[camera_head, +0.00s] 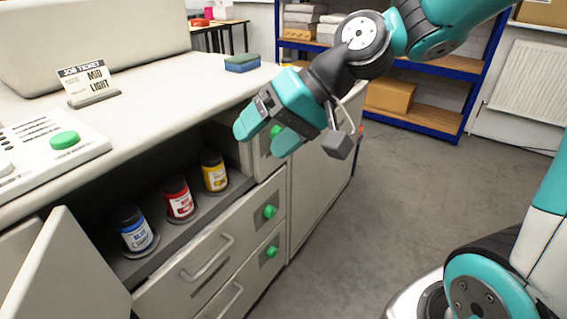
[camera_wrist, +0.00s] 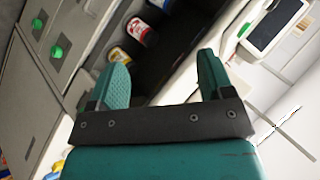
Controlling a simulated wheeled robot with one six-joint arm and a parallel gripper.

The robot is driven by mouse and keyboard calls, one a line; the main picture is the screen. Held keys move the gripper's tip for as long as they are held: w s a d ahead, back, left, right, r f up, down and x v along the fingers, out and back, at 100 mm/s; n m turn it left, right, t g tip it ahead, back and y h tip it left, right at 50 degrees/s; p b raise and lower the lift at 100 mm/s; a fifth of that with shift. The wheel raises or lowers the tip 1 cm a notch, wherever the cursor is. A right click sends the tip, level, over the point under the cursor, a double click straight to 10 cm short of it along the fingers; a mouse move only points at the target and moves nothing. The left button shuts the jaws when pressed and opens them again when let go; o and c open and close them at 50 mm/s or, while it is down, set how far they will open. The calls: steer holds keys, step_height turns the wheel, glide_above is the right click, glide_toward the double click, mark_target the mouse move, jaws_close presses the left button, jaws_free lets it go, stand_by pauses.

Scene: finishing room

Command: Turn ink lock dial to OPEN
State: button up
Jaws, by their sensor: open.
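A green dial (camera_head: 277,131) sits on the cabinet front beside the open ink compartment, partly hidden behind my gripper. Two more green dials, an upper one (camera_head: 269,211) and a lower one (camera_head: 272,251), are on the drawer fronts below. Two green dials also show at upper left in the wrist view (camera_wrist: 57,52). No lock label or OPEN mark is readable, so I cannot tell which is the ink lock dial or its setting. My gripper (camera_head: 265,132) is open and empty in front of the cabinet's upper part; its spread fingers also show in the wrist view (camera_wrist: 162,68).
Blue (camera_head: 135,230), red (camera_head: 180,200) and yellow (camera_head: 214,172) ink bottles stand in the open compartment. A hinged door (camera_head: 65,275) hangs open at lower left. The worktop holds a job ticket (camera_head: 87,84), sponge (camera_head: 242,63) and green button (camera_head: 64,139). Floor at right is clear.

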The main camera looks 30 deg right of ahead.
steer(key=w+d+f+m+t+y+b, duration=0.1)
steer(key=w+d+f+m+t+b, duration=0.25)
steer(key=w+f+b, duration=0.35)
steer(key=w+d+f+m+t+b, duration=0.35)
steer(key=d+f+m+b, duration=0.35)
steer(key=d, duration=0.4)
steer(key=w+d+f+m+t+b, duration=0.35)
steer(key=d+f+t+b, duration=0.2)
steer(key=d+b, duration=0.4)
steer(key=d+p+x, duration=0.1)
steer(key=p+x, duration=0.8)
steer(key=x, duration=0.7)
steer(key=shift+w+f+m+h+p, duration=0.3)
steer(key=shift+w+f, duration=0.15)
steer(key=shift+w, duration=0.25)
steer(key=c, duration=0.9)
